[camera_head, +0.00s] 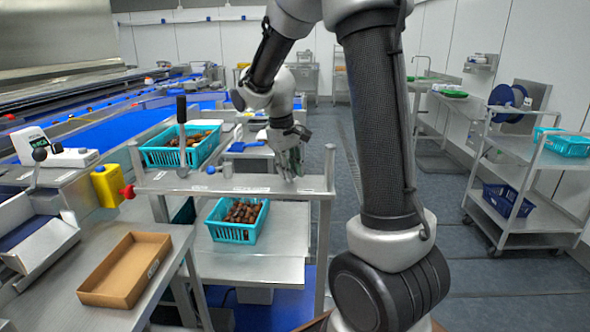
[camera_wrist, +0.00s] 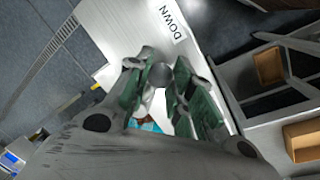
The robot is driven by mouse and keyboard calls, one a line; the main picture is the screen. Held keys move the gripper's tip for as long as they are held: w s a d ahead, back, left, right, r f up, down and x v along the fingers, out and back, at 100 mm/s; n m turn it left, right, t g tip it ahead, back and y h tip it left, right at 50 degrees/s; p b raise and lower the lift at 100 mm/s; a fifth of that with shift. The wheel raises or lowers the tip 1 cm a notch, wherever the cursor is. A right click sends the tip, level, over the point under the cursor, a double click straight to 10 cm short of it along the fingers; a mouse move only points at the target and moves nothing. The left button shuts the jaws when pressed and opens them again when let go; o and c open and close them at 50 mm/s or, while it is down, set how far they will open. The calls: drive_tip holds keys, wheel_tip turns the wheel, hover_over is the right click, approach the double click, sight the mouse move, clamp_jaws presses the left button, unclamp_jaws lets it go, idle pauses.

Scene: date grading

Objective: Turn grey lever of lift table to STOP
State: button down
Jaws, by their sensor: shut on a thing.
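My gripper (camera_head: 289,163) is at the right end of the grey control shelf (camera_head: 150,184) above the lift table (camera_head: 262,262). In the wrist view its green-padded fingers (camera_wrist: 165,85) are closed around the round grey knob (camera_wrist: 159,75) of a lever. A white label reading DOWN (camera_wrist: 173,22) lies on the plate just beyond the knob. The lever's lower part is hidden by the fingers. In the head view the fingers hide the grey lever. No STOP label is readable.
A black-handled lever (camera_head: 181,112) and a blue-knobbed piece (camera_head: 211,170) stand on the same shelf. A teal crate of dates (camera_head: 232,232) is below; another teal crate (camera_head: 166,156) is behind. A cardboard box (camera_head: 126,271) is at left. Floor is clear at right before the cart (camera_head: 545,160).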

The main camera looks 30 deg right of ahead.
drive_tip(key=a+m, duration=0.1)
drive_tip(key=m, duration=0.2)
drive_tip(key=shift+w+a+m+g, duration=0.3)
drive_tip(key=shift+w+a+m, duration=0.05)
drive_tip(key=shift+m, duration=0.05)
drive_tip(key=m, duration=0.1)
drive_tip(key=w+a+m, duration=0.1)
drive_tip(key=m, duration=0.1)
drive_tip(key=shift+a+m+g, duration=0.1)
drive_tip(key=shift+m+g, duration=0.2)
drive_tip(key=m, duration=0.1)
drive_tip(key=w+a+m, duration=0.1)
drive_tip(key=m, duration=0.1)
drive_tip(key=shift+w+m+g+y, duration=0.3)
drive_tip(key=shift+y, duration=0.1)
drive_tip(key=shift+w+a+m+y, duration=0.1)
drive_tip(key=shift+w+m, duration=0.2)
drive_tip(key=shift+m, duration=0.35)
drive_tip(key=shift+w+d+m+y, duration=0.1)
drive_tip(key=shift+w+m, duration=0.2)
drive_tip(key=shift+m, duration=0.4)
drive_tip(key=shift+w+a+m+y, duration=0.1)
drive_tip(key=shift+w+m, duration=0.2)
drive_tip(key=shift+m, duration=0.35)
drive_tip(key=shift+r, duration=0.1)
drive_tip(key=c, duration=1.2)
unclamp_jaws()
drive_tip(key=shift+c, duration=0.2)
